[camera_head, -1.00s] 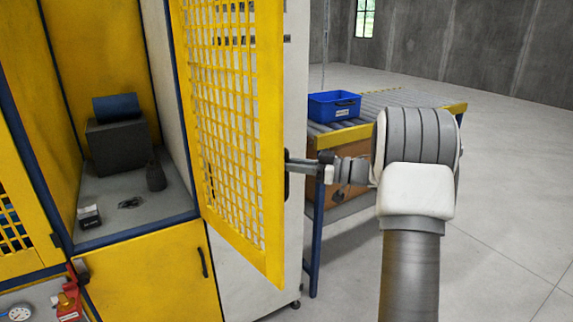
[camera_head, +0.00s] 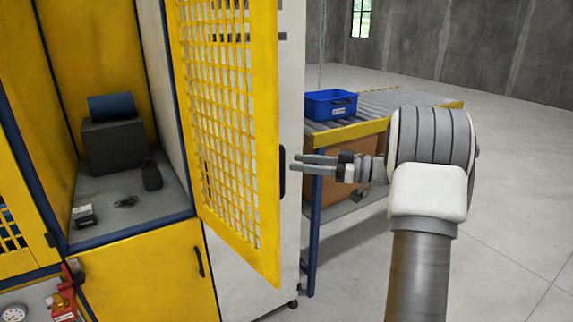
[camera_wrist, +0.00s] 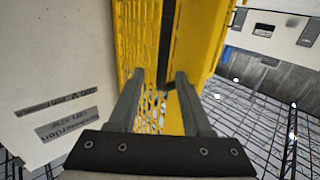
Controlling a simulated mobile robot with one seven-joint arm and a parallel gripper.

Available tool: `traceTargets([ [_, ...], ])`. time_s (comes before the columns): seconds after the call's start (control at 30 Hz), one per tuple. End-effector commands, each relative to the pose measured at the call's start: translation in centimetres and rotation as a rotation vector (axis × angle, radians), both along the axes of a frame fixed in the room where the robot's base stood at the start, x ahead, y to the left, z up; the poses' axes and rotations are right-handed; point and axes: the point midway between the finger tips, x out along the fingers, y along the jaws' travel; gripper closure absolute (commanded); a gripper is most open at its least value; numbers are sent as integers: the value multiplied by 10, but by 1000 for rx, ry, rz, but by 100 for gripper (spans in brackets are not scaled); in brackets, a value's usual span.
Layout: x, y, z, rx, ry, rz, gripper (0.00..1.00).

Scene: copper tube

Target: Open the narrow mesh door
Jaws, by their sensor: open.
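The narrow yellow mesh door (camera_head: 225,130) stands swung wide open at the right side of the yellow cabinet. Its dark handle (camera_head: 282,172) is on the door's free edge. My gripper (camera_head: 293,168) is open just right of the handle, with a small gap between the fingertips and the door. In the wrist view the two open fingers (camera_wrist: 160,85) point toward the yellow door (camera_wrist: 208,35), with nothing held between them. The wrist view does not show clearly how far the fingertips are from the door edge.
The open compartment (camera_head: 180,200) holds a dark block (camera_head: 112,145) with a blue cylinder (camera_head: 112,106) on it. A roller table (camera_head: 400,103) with a blue bin (camera_head: 332,104) stands behind my arm. The floor (camera_head: 515,190) at the right is clear.

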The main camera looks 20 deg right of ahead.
Motion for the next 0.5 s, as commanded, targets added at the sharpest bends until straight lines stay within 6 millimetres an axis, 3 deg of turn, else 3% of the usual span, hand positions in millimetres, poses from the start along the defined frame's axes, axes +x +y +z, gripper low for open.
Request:
traceTargets([
  [0.2, -33, -47, -2, -1, -2, -5, 50],
  [0.5, -64, -89, 0, 1, -2, -1, 50],
])
